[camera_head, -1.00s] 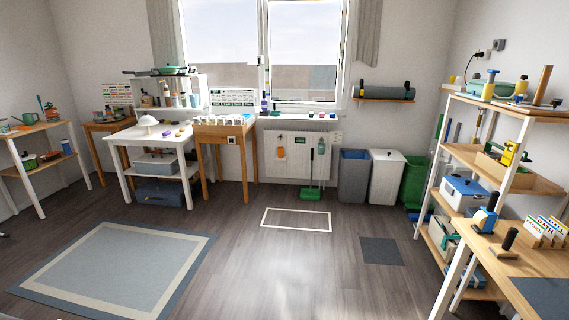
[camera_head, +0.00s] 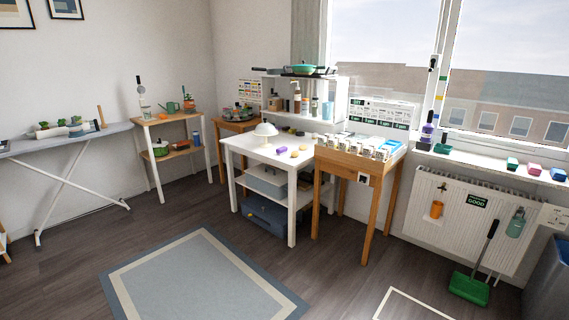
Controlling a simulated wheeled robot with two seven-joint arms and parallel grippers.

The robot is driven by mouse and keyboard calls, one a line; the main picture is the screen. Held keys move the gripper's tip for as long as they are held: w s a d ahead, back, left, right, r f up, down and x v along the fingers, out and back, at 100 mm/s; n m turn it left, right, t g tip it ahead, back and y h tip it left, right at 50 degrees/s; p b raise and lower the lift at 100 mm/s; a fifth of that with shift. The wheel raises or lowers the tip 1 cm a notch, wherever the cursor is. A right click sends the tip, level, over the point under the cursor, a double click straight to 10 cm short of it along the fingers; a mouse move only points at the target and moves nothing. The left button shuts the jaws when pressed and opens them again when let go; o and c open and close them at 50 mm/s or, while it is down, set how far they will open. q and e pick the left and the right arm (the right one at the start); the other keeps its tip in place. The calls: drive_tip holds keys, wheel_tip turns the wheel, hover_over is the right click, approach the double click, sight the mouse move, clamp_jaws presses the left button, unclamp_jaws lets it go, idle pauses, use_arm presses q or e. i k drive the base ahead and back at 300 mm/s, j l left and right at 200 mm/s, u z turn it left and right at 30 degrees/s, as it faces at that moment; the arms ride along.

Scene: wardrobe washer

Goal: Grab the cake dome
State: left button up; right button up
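A white cake dome (camera_head: 265,130) with a small knob on top sits on the white table (camera_head: 283,160), near its back left part. It is small and far off in the view. A purple item (camera_head: 282,150) and small yellow items (camera_head: 296,154) lie to its right on the same tabletop. Neither of my grippers shows in the view.
A wooden table (camera_head: 345,160) with white containers stands right of the white table. A plant shelf (camera_head: 168,121) and an ironing board (camera_head: 60,138) stand to the left. A rug (camera_head: 203,283) lies on the floor in front. A green dustpan (camera_head: 469,288) is at the right.

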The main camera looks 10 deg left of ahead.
sight(265, 128)
drive_tip(key=i+u, duration=0.35)
drive_tip(key=i, duration=2.4)
drive_tip(key=l, duration=0.1)
